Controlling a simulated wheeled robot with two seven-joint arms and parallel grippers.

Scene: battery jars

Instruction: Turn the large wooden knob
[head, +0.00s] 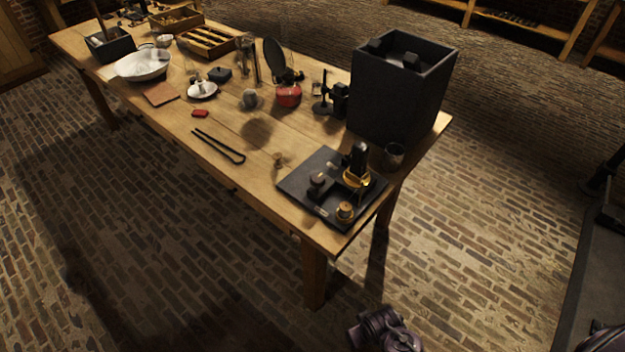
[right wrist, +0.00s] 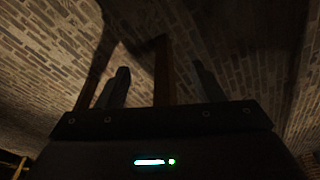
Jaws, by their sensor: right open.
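A black board (head: 296,183) lies at the near right end of the wooden table and carries several small fittings. Two of them look like round knobs: a yellowish-brown one (head: 345,211) near the front corner and a duller reddish-brown one (head: 317,180) further left. They are too small for me to tell which is the large wooden knob. A tall black part with a brass base (head: 357,178) stands behind them. My right gripper (right wrist: 160,76) is open and empty in the right wrist view, low over the brick floor and apart from the board. My left gripper is not in view.
A big black box (head: 402,95) and a small dark cup (head: 394,155) stand behind the board. Black tongs (head: 219,146), a red pot (head: 288,95) and a white bowl (head: 143,65) lie further left on the table (head: 185,118).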

